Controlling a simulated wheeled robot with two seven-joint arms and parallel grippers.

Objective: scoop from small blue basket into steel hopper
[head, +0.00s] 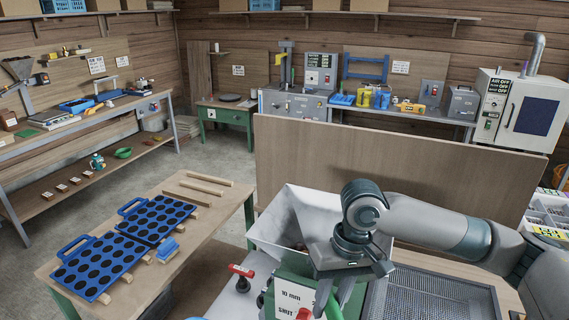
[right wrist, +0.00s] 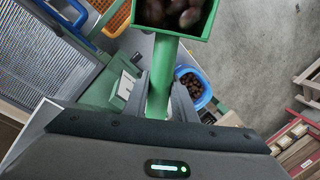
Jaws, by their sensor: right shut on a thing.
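My right gripper (head: 336,298) is shut on the green handle of the scoop (right wrist: 159,85), which runs between the fingers in the right wrist view. The scoop's square green bowl is at the top of that view and holds dark brown chestnuts (right wrist: 178,12). A small blue basket (right wrist: 205,98) with chestnuts in it lies lower, right of the handle. The steel hopper (head: 272,222) stands left of my right wrist in the head view. My arm hides part of it, and some brown shows inside. My left gripper is not in view.
Left of the hopper, a wooden table (head: 70,267) holds blue trays with round holes (head: 98,262) and wooden sticks. A wire-mesh screen (head: 430,300) lies at the right. An orange crate (right wrist: 119,20) shows in the right wrist view. A wooden panel (head: 400,175) stands behind.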

